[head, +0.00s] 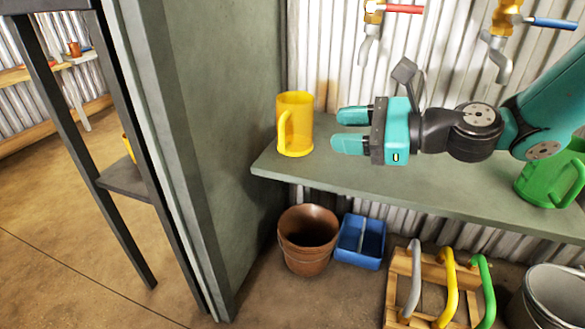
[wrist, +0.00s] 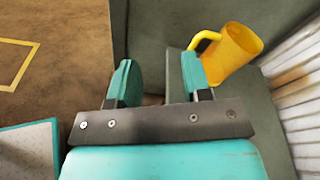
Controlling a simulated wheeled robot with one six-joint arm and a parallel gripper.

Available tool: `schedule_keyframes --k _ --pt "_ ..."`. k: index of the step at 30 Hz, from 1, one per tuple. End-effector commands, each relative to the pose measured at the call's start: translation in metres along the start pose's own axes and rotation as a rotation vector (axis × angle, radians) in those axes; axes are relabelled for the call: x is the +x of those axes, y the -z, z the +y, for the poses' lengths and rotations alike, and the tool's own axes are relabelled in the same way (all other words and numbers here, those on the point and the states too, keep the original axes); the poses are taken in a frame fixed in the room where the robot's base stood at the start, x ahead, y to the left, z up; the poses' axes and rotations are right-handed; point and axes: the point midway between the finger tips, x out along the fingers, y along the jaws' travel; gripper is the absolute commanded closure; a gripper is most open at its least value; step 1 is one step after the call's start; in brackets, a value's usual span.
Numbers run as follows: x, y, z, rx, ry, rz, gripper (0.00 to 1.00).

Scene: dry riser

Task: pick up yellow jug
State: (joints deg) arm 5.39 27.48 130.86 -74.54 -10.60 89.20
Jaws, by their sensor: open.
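The yellow jug (head: 295,124) stands upright at the left end of the grey-green shelf in the head view, its handle toward the front left. My gripper (head: 341,130) is open and empty, to the right of the jug, with its fingers pointing left toward it and a small gap between in the picture. In the wrist view the jug (wrist: 232,52) shows at the upper right, beyond the right finger and outside the space between the fingers (wrist: 156,82). Its handle points left there, and the right finger partly overlaps its lower left edge.
A green jug (head: 548,178) stands at the right of the shelf (head: 430,193). Taps with red (head: 403,9) and blue (head: 552,22) handles hang above. A grey-green panel (head: 215,120) borders the left.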

Motion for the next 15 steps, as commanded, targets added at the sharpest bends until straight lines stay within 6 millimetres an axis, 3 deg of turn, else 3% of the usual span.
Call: schedule_keyframes --k 1,6,10,15 --pt "0.005 0.041 0.007 0.084 0.041 -0.019 0.55" --pt "0.005 0.091 -0.002 0.321 0.152 -0.089 0.55" --pt "0.003 0.109 -0.008 0.42 0.197 -0.123 0.55" --pt "0.009 0.107 -0.015 0.461 0.211 -0.137 0.55"
